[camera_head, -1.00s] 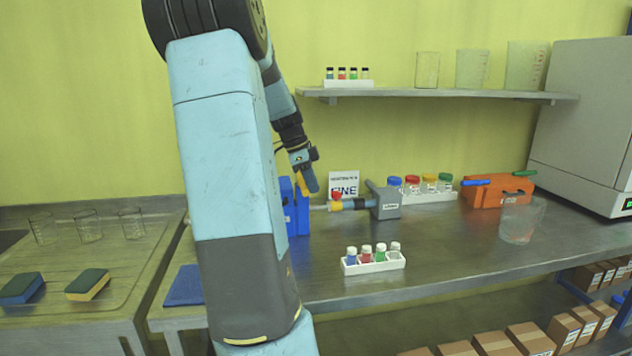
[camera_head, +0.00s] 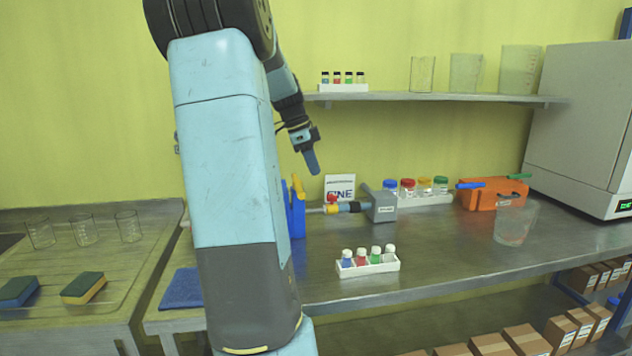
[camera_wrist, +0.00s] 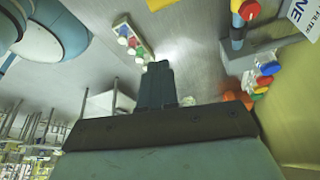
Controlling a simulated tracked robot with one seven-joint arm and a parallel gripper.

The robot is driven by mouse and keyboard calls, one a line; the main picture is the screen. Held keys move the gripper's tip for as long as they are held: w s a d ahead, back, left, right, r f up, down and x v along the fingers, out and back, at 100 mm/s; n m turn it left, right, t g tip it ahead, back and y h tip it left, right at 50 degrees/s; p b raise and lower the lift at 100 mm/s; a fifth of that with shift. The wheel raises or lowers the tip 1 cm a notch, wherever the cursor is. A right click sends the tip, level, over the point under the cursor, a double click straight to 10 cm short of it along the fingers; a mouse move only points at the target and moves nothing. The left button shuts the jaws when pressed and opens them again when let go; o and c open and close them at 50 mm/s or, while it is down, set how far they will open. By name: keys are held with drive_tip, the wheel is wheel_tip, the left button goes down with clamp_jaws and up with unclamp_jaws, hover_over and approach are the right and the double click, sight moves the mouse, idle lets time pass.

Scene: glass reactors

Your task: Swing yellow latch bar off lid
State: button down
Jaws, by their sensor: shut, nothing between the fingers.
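The yellow latch bar (camera_head: 298,187) stands steeply tilted at the top of a blue box (camera_head: 297,219) in the head view. My own arm hides most of that box, and its lid cannot be made out. My gripper (camera_head: 312,163) is shut and empty, pointing down, a little above and to the right of the bar, apparently apart from it. Its closed fingers also show in the wrist view (camera_wrist: 158,85).
Right of the box are a pipe with a red-knobbed valve (camera_head: 332,200) and a grey block (camera_head: 379,204). A white vial rack (camera_head: 368,266) stands in front. Behind are coloured-cap jars and an orange case (camera_head: 492,195).

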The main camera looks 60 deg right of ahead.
drive_tip(key=shift+v, duration=1.95)
drive_tip(key=w+a+n+t+y, duration=0.1)
drive_tip(key=w+a+n+t, duration=0.15)
drive_tip(key=a+n, duration=0.75)
drive_tip(key=w+a+n+t, duration=0.1)
drive_tip(key=a+n+t, duration=0.3)
drive_tip(key=a, duration=1.1)
drive_tip(key=s+a+f+n, duration=0.1)
drive_tip(key=s+a+n, duration=0.2)
drive_tip(key=a+n, duration=0.2)
drive_tip(key=s+a+f+n+t, duration=0.1)
drive_tip(key=s+a+n, duration=0.2)
drive_tip(key=a, duration=0.6)
drive_tip(key=s+a+f+n+t+y, duration=0.1)
drive_tip(key=s+a+f+n, duration=0.1)
drive_tip(key=a+n, duration=0.5)
drive_tip(key=shift+s+n, duration=0.3)
drive_tip(key=shift+s, duration=0.5)
drive_tip(key=c, duration=1.8)
unclamp_jaws()
drive_tip(key=shift+a+t, duration=0.1)
drive_tip(key=shift+t, duration=0.15)
